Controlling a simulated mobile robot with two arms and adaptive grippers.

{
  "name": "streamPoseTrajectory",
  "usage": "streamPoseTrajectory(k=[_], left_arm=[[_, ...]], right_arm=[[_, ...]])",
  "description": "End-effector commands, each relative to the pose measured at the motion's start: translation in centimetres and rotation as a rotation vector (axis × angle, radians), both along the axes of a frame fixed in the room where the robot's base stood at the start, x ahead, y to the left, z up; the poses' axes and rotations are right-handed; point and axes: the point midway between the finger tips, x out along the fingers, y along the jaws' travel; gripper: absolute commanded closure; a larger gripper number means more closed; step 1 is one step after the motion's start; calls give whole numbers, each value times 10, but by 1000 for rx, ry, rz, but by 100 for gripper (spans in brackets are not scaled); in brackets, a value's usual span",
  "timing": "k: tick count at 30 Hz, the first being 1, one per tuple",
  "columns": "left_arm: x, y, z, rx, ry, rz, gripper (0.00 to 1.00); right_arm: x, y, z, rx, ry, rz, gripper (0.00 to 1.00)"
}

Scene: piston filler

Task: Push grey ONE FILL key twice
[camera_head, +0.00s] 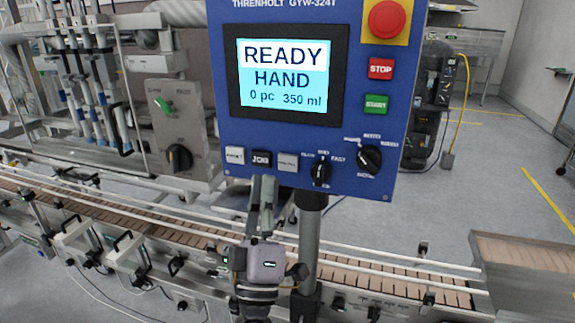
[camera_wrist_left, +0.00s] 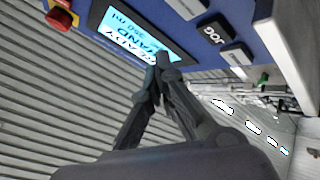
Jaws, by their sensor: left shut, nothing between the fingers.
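The blue control panel (camera_head: 225,120) carries a row of three keys under its screen. The grey ONE FILL key (camera_head: 287,161) is the right one of the row, beside the black JOG key (camera_head: 261,158). My left gripper (camera_head: 263,180) is shut and empty, with its fingers pointing up just below the JOG key and left of the grey key. In the left wrist view, the closed fingertips (camera_wrist_left: 162,62) show in front of the panel, apart from the keys; the grey key (camera_wrist_left: 187,8) is partly cut by the top edge. My right gripper is not in view.
The screen (camera_head: 283,80) reads READY, HAND, 0 pc, 350 ml. A white key (camera_head: 235,155) is left of JOG. STOP (camera_head: 381,69), START (camera_head: 376,105) and a red emergency button (camera_head: 387,18) sit higher. A conveyor (camera_head: 340,278) runs below.

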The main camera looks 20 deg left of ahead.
Motion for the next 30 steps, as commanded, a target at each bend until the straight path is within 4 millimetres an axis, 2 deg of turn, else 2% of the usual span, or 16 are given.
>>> streamPoseTrajectory(k=[6,12,30], left_arm=[[30,-1,0,1,0,1,100],[44,-1,0,1,0,1,100],[48,-2,0,0,0,0,100]], right_arm=[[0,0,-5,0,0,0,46],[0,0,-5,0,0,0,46],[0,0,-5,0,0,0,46]])
